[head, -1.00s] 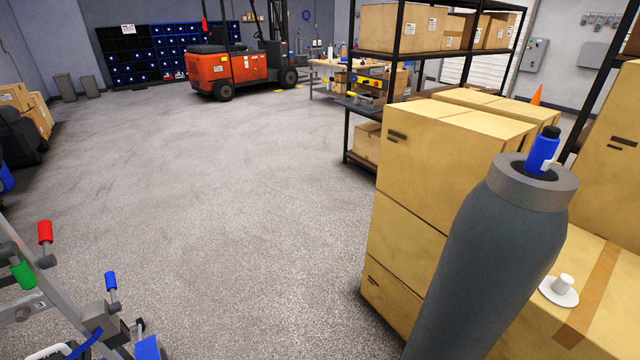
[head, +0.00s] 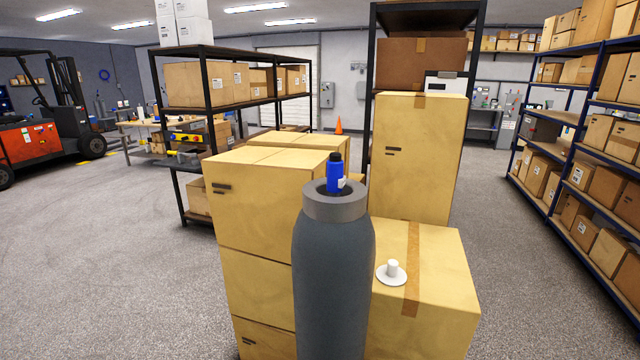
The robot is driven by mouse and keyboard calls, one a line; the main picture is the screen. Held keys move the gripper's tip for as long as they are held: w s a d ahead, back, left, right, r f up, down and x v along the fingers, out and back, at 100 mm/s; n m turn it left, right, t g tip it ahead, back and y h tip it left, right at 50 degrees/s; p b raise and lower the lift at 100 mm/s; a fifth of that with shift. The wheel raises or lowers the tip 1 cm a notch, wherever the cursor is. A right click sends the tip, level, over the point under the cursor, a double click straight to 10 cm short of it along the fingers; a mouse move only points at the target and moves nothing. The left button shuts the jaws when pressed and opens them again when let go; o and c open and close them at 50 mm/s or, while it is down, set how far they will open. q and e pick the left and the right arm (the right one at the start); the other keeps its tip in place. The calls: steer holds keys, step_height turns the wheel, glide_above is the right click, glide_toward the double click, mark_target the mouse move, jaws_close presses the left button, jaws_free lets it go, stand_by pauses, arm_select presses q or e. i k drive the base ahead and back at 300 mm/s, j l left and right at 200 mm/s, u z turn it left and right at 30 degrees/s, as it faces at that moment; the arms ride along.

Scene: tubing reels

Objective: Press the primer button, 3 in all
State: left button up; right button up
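A white round base with a short white knob (head: 392,269) sits on top of a cardboard box; it is the only button-like thing I see, and I cannot tell for sure that it is the primer button. A tall dark grey bottle-shaped body (head: 333,275) with a lighter grey collar stands left of it, in front of the boxes. A small blue bottle with a black cap (head: 335,174) stands upright in the collar's opening. Neither of my grippers is in the head view.
The low taped box (head: 440,300) carries the white knob. Stacked boxes (head: 255,215) stand at left and a tall box (head: 418,150) behind. Black shelving (head: 210,120) is further back, and blue racks (head: 545,185) are at right. Open floor (head: 110,260) lies to the left.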

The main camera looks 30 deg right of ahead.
mark_target(334, 157)
steer(key=z, duration=0.95)
